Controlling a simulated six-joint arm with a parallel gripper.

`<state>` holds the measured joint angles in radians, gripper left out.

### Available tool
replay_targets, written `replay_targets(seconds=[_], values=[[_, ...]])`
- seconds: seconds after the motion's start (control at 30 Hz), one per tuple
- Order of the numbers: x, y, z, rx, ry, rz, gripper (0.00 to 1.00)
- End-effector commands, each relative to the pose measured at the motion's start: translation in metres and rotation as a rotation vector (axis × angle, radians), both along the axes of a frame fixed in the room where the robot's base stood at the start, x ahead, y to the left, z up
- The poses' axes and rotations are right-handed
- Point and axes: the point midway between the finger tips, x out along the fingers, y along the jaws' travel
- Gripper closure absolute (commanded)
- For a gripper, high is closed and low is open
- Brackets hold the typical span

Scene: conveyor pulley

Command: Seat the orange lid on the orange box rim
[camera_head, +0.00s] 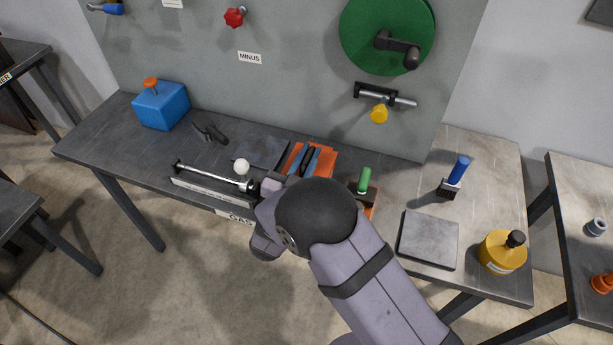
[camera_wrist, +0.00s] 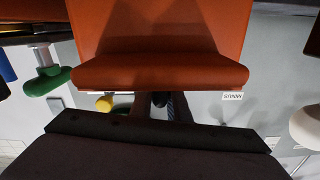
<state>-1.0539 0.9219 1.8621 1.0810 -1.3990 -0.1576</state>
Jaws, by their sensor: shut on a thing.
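The orange lid (camera_head: 327,160) is a flat orange piece in the head view, beside and behind the blue-grey fingers of my gripper (camera_head: 308,162). My gripper is shut on it. In the wrist view a broad orange surface with a thick lip, which I take for the lid (camera_wrist: 160,70), fills the upper middle, close to the camera. Dark parts of the gripper (camera_wrist: 163,105) show just below its lip. My arm covers much of the bench front in the head view. A small orange patch shows beside the arm; I cannot tell whether it is the box, and its rim is hidden.
A green-handled tool (camera_head: 364,180) stands close right of the lid. A white ball (camera_head: 241,166) and a metal rod (camera_head: 210,176) lie to the left. A blue box (camera_head: 161,105) stands at the far left. A grey plate (camera_head: 429,240) and yellow bottle (camera_head: 502,252) are at right.

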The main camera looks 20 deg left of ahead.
Motion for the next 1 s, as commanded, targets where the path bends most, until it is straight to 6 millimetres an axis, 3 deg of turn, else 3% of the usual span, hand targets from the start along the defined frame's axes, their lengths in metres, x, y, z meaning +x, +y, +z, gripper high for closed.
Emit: replay_targets(seconds=[0.07, 0.1, 0.2, 0.57, 1.0], values=[[0.000, 0.000, -0.001, 0.000, 0.002, 0.000, 1.00], [0.000, 0.000, -0.001, 0.000, 0.003, 0.000, 0.82], [0.000, 0.000, -0.001, -0.001, 0.003, 0.000, 0.63], [-0.003, 0.000, -0.002, -0.001, 0.003, 0.000, 0.63], [-0.056, 0.001, -0.002, -0.001, 0.001, 0.004, 0.63]])
